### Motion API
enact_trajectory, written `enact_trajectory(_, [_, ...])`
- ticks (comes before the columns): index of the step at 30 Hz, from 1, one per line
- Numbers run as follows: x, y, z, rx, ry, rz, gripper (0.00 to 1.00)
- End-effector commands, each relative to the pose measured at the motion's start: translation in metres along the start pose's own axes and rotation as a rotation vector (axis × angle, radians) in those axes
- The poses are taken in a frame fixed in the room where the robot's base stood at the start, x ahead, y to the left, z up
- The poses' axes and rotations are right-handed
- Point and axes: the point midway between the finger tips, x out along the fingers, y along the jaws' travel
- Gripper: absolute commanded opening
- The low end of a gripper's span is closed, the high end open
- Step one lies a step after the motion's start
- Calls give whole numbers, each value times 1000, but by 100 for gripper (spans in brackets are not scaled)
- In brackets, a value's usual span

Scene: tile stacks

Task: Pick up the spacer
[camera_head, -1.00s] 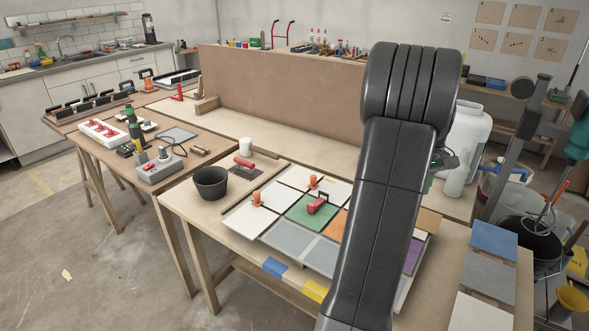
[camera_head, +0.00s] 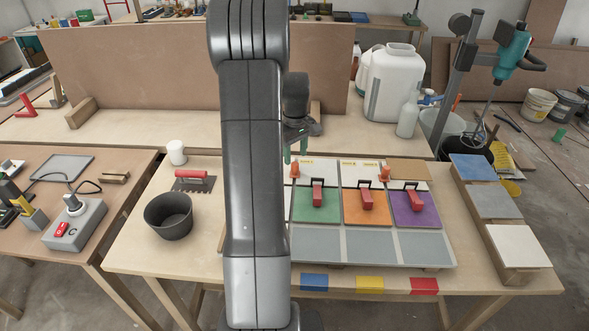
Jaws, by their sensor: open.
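Two small orange upright pieces stand on the tile board (camera_head: 447,262): one orange piece (camera_head: 384,172) near the back between the middle and right columns, another orange piece (camera_head: 295,169) further left. They look like spacers; I cannot tell which is meant. My gripper (camera_head: 296,150) shows partly past the right side of my arm, pointing down above the back left of the board, near the left orange piece. It is open, with nothing seen in it. My arm hides the board's left part.
A green tile (camera_head: 317,208), an orange tile (camera_head: 366,210) and a purple tile (camera_head: 415,212) carry red-handled blocks. Tile stacks (camera_head: 518,246) stand right.

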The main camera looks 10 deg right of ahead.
Motion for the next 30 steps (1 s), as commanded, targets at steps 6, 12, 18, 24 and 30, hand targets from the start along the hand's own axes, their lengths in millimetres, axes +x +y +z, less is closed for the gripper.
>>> enact_trajectory(6, [33,-2,2,0,-4,-3,47])
enact_trajectory(12, [45,-2,2,0,-2,-2,47])
enact_trajectory(18, [45,-2,2,0,-1,-1,40])
enact_trajectory(24, [45,-2,2,0,-1,-1,0])
enact_trajectory(30, [44,-2,2,0,-1,-1,0])
